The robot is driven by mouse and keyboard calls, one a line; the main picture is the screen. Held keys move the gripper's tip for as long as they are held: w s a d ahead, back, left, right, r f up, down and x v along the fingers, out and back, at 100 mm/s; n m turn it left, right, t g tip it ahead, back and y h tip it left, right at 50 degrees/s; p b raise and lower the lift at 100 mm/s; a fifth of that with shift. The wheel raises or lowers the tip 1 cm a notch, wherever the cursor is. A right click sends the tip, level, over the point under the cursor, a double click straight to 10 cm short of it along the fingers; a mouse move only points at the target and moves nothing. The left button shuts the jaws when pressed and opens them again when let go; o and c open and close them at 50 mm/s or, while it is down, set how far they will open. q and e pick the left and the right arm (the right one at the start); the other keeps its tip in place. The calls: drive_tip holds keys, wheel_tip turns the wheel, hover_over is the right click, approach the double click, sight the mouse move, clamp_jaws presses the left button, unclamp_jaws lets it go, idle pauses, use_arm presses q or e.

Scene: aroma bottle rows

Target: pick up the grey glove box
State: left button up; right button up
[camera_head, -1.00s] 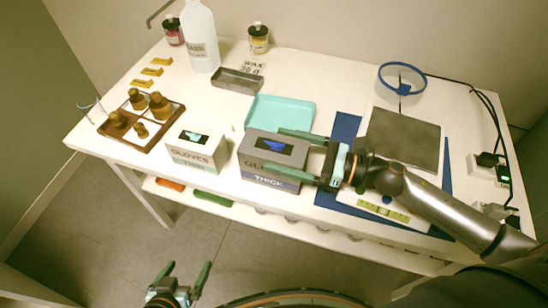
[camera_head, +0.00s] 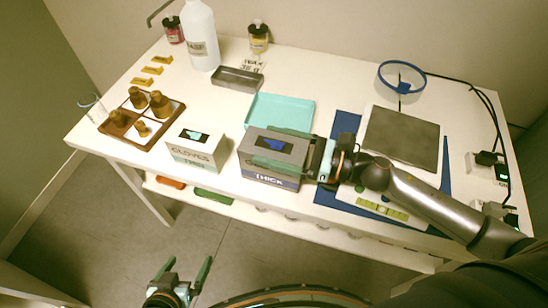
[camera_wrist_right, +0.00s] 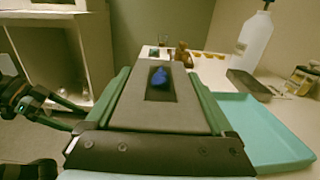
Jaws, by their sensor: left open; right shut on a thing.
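The grey glove box (camera_head: 272,147), with a dark slot and blue glove on top, stands near the front edge of the white table. My right gripper (camera_head: 288,150) reaches it from the right, with one green finger along each side, shut on it. The right wrist view shows the box (camera_wrist_right: 170,112) filling the space between the fingers. The box looks upright; I cannot tell whether its base is clear of the table. My left gripper (camera_head: 181,276) is open and empty, low in front of the table.
A white glove box (camera_head: 195,151) stands just left of the grey one. A turquoise tray (camera_head: 281,112) lies behind it. A wooden tray (camera_head: 118,124) with brown bottles is at the left. A blue mat (camera_head: 340,130) and grey plate (camera_head: 402,138) lie to the right.

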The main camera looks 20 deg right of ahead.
clamp_jaws()
drive_tip(key=shift+r, duration=0.1)
drive_tip(key=shift+r, duration=0.1)
